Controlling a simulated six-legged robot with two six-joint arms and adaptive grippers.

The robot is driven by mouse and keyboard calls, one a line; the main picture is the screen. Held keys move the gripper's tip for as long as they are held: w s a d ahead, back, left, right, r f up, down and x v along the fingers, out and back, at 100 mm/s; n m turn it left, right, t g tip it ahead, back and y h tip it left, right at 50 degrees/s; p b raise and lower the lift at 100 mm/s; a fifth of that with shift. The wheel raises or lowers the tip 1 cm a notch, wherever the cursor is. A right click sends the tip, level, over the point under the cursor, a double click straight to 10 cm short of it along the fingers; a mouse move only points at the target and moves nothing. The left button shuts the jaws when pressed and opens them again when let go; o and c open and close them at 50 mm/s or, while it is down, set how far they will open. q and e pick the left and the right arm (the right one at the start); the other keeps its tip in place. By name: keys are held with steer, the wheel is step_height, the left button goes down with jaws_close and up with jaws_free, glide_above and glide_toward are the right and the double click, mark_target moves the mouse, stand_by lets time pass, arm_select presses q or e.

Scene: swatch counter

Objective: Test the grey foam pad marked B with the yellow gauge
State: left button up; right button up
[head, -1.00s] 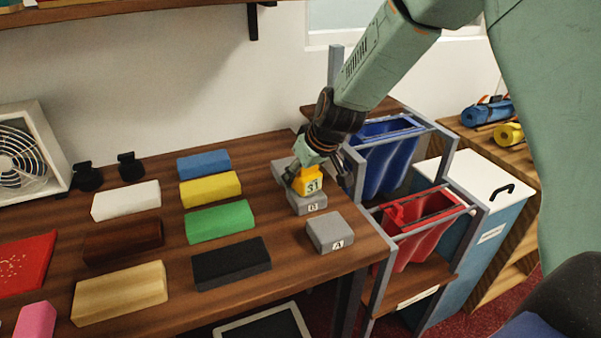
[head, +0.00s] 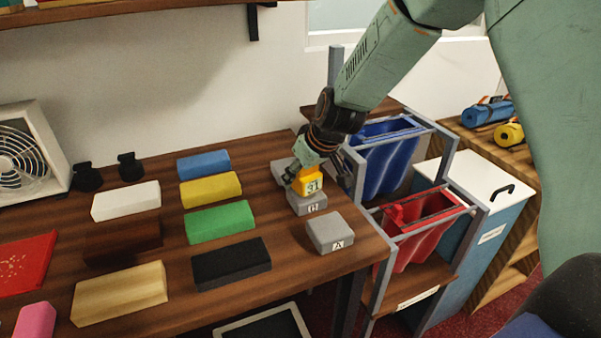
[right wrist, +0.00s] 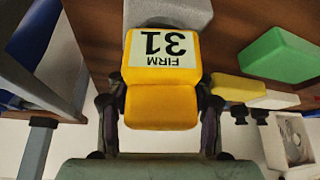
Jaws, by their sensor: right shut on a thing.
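The yellow gauge (head: 309,174) is in my right gripper (head: 306,178), and its display reads 31 in the head view. In the right wrist view the gauge (right wrist: 162,108) sits between the fingers of the right gripper (right wrist: 160,112), and its display, upside down, reads 31 FIRM. The grey foam pad marked B (head: 308,205) lies on the counter directly under the gauge. The gauge's lower end appears to rest on the pad's top. A grey pad marked A (head: 329,233) lies nearer the counter's front corner. My left gripper is not in view.
Another grey pad (head: 280,168) lies behind pad B, partly hidden by my gripper. Coloured blocks, such as the green block (head: 220,222) and black block (head: 231,264), lie to the left. A rack with blue (head: 378,165) and red (head: 414,237) bins stands right of the counter (head: 322,275).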

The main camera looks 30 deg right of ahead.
steer(key=shift+r+p, duration=0.85)
steer(key=shift+r, duration=0.05)
steer(key=shift+r+p, duration=2.3)
steer(key=shift+r, duration=0.35)
steer(key=shift+f, duration=0.1)
